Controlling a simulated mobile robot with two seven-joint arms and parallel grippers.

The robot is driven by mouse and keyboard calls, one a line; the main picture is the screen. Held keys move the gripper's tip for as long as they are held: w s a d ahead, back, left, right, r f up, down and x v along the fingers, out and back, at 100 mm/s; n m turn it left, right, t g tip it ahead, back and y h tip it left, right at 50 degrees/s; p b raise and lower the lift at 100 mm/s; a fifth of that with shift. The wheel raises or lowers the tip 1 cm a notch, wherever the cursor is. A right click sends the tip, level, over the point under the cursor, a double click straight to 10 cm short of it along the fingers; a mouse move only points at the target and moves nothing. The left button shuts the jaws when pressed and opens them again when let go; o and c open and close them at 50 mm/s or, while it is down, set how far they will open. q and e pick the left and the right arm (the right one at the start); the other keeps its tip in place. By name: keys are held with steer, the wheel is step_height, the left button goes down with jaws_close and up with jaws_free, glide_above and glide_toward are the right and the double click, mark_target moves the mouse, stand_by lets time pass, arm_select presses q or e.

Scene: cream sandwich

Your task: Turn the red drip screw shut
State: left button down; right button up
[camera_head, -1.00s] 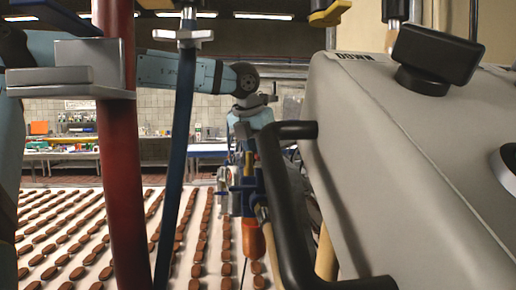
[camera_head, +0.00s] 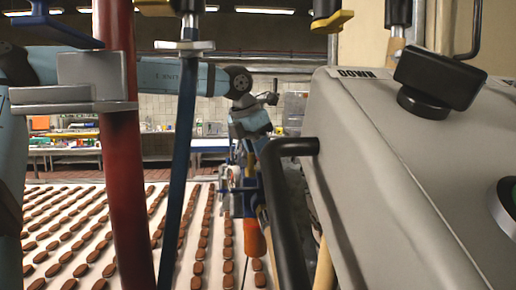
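My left arm (camera_head: 170,77) comes in from the left and bends down at its wrist. My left gripper (camera_head: 238,190) is small and far off, beside a black bar handle; whether its fingers are open or shut is too small to tell. An orange-red piece (camera_head: 254,238) hangs just below the gripper, partly behind the black handle; I cannot tell if it is the drip screw or if the gripper touches it. No other part shows clearly as the red drip screw. My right gripper is not in view.
A red pole (camera_head: 124,200) and a dark blue pole (camera_head: 178,170) stand close in front at left. A big grey machine housing (camera_head: 400,190) with a black bar handle (camera_head: 280,200) fills the right. Rows of brown biscuits lie on a white conveyor (camera_head: 150,270) below.

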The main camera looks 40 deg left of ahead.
arm_select(q)
steer(key=c, duration=1.2)
jaws_free()
steer(key=shift+c, duration=0.2)
steer(key=v, duration=1.3)
steer(key=shift+s+r, duration=0.2)
steer(key=shift+r, duration=0.2)
